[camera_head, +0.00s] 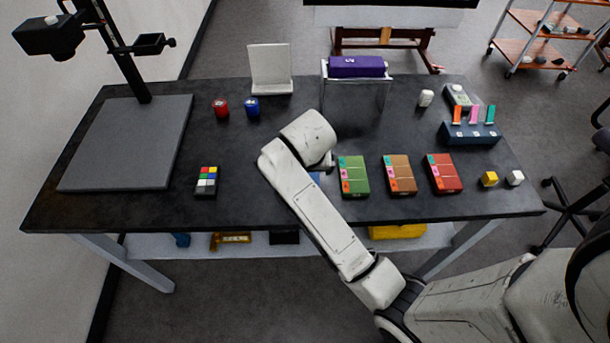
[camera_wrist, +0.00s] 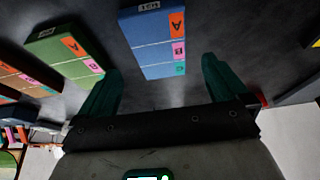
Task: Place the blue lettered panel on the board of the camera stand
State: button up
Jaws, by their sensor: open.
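The blue lettered panel (camera_wrist: 155,45) lies on the dark table in the wrist view, with orange, pink and teal tags lettered A, B and C. In the head view only a small blue bit of it (camera_head: 315,177) shows past my arm. My gripper (camera_wrist: 161,67) is open, its two green fingers apart, with the panel's near end between them in the picture; no contact shows. My arm hides the gripper in the head view. The camera stand's grey board (camera_head: 125,142) lies bare at the table's left, below the stand's black post (camera_head: 122,60).
Green (camera_head: 353,176), brown (camera_head: 399,174) and red (camera_head: 443,173) lettered panels lie to the right of my arm. A colour chart (camera_head: 206,181) lies beside the board.

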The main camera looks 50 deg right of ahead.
jog(key=x, duration=0.4)
jog(key=shift+f+p, duration=0.35)
jog(key=shift+f, duration=0.1)
jog(key=shift+c, duration=0.3)
jog(key=c, duration=1.1)
jog(key=shift+r, duration=0.1)
jog(key=shift+c, duration=0.2)
